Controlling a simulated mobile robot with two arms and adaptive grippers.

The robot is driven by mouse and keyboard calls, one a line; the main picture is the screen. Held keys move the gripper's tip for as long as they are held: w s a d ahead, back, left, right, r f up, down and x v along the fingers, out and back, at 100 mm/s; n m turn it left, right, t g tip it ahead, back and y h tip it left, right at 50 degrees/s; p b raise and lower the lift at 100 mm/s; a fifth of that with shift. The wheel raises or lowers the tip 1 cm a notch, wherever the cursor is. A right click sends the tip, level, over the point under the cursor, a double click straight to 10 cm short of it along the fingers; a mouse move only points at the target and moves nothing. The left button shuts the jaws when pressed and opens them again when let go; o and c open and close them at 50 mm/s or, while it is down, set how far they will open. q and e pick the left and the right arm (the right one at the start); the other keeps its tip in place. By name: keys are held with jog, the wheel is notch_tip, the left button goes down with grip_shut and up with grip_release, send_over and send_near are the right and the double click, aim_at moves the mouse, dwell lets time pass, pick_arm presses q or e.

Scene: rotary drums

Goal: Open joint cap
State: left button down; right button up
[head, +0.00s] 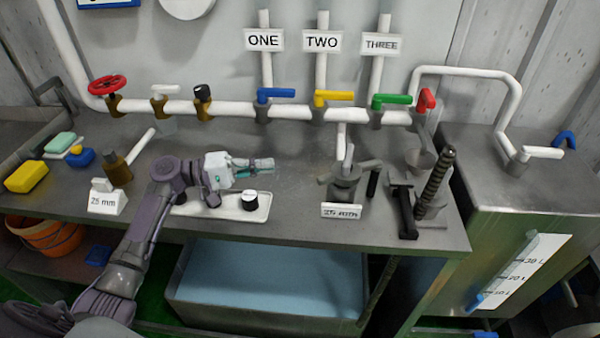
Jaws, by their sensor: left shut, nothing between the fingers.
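My left gripper (268,167) is over the middle of the grey workbench, its fingers shut and empty, pointing right. A small cap-like piece (250,199), black on top and white below, stands on the white tray (232,212) just below the fingers in the picture, apart from them. I cannot tell if it is the joint cap. A brass fitting (117,170) with a white pipe stands at left behind a "25 mm" sign (107,203). A grey metal fitting with handles (344,186) stands right of the gripper, behind another small sign (341,211). My right gripper is not in view.
Pipes with colored valve handles, such as the yellow one (332,95), run along the back under signs ONE, TWO and THREE. A black clamp (404,208) and upright threaded rod (437,178) stand at right. Sponges (27,177) lie at far left.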

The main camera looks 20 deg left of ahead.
pick_arm(q)
jog(key=w+d+p, duration=0.1)
jog(key=d+p, duration=0.4)
jog(key=d, duration=0.6)
jog(key=shift+w+p, duration=0.3)
jog(key=shift+w, duration=0.1)
